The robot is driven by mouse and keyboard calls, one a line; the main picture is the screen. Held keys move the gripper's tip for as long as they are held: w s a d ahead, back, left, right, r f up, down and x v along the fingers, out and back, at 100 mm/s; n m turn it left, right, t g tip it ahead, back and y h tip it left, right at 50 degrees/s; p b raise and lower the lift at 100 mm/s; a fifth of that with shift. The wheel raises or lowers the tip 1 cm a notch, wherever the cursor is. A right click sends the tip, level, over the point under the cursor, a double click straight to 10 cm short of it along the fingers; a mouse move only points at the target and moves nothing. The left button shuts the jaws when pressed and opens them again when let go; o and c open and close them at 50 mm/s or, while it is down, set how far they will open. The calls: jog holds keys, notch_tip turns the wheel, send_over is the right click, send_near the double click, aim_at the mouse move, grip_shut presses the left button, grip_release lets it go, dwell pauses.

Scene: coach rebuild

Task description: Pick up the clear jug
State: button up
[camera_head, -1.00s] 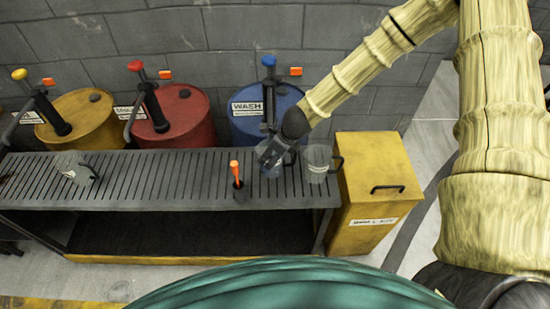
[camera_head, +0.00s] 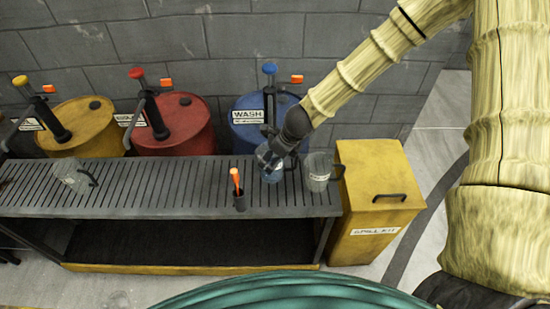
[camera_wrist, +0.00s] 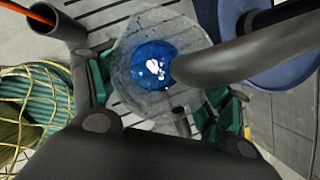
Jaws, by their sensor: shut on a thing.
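A clear jug (camera_head: 272,174) with blue liquid in its bottom is at the right part of the slatted grey bench (camera_head: 200,206), beneath the blue drum's pump. My gripper (camera_head: 269,155) is shut on it from above. In the wrist view the jug (camera_wrist: 135,85) sits between the two fingers with green pads, and I look down through its open mouth onto the blue liquid. A thick dark curved bar crosses over its right side. Whether its base touches the slats, I cannot tell.
Another jug with a dark handle (camera_head: 317,173) stands close on the right, and one more (camera_head: 70,174) is at the left. An orange-handled tool in a dark holder (camera_head: 239,201) is at the front edge. Blue (camera_head: 246,133), red (camera_head: 186,130) and yellow (camera_head: 80,123) drums stand behind; a yellow bin (camera_head: 375,210) is right.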

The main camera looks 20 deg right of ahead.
jog(key=s+a+b, duration=0.1)
jog(key=s+b, duration=0.1)
jog(key=s, duration=0.5)
jog(key=s+a+r+b, duration=0.1)
jog(key=s+a+b, duration=0.1)
jog(key=s, duration=0.5)
jog(key=shift+s+b, duration=0.2)
jog(key=shift+b, duration=0.1)
